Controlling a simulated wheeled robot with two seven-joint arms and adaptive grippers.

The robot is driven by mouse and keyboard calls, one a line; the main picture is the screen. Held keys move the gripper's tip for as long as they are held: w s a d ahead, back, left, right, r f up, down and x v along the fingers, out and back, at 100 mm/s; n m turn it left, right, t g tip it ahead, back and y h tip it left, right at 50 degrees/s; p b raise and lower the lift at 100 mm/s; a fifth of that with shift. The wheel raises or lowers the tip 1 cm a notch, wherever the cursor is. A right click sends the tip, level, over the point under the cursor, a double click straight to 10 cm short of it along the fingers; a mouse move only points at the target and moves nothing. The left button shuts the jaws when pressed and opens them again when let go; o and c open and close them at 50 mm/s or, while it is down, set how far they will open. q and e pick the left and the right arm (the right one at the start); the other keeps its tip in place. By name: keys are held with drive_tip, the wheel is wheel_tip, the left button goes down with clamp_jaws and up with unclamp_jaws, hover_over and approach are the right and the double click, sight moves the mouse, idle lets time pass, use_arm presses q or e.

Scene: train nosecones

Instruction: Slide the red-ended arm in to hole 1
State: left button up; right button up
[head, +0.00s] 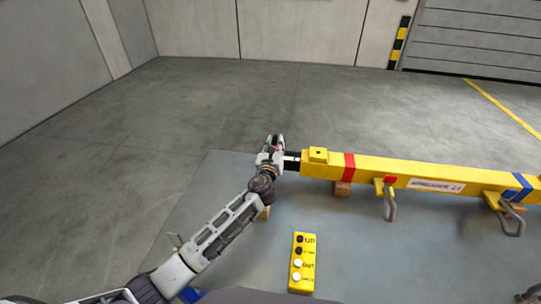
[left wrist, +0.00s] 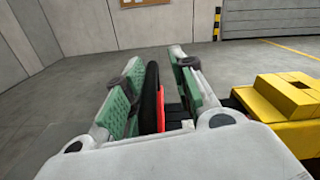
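A long yellow beam (head: 410,168) with a red band and a blue band lies across the right side of the head view. A black arm (head: 292,161) sticks out of its left end. My left gripper (head: 275,140) is at that outer end. In the left wrist view my left gripper (left wrist: 160,90) has its green-padded fingers spread on both sides of a black piece (left wrist: 152,95) with a red part (left wrist: 162,108). A gap shows between this piece and the right finger. A yellow block (head: 318,155) with a dark hole sits on the beam's end. No hole number is readable. My right gripper is not in view.
Grey bent handles (head: 389,205) hang from the beam's near side. A yellow button box (head: 302,262) with black and white buttons lies in front on the grey table (head: 225,170). The floor behind is clear. A wall and a shutter stand at the back.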

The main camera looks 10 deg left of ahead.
use_arm(q)
drive_tip(key=shift+s+f, duration=0.4)
drive_tip(key=shift+f, duration=0.1)
drive_tip(key=s, duration=0.3)
drive_tip(key=shift+s+a+r, duration=0.25)
drive_tip(key=shift+s+a, duration=0.05)
drive_tip(key=shift+a, duration=0.05)
drive_tip(key=s, duration=0.7)
drive_tip(key=shift+s+a, duration=0.25)
drive_tip(key=shift+r, duration=0.1)
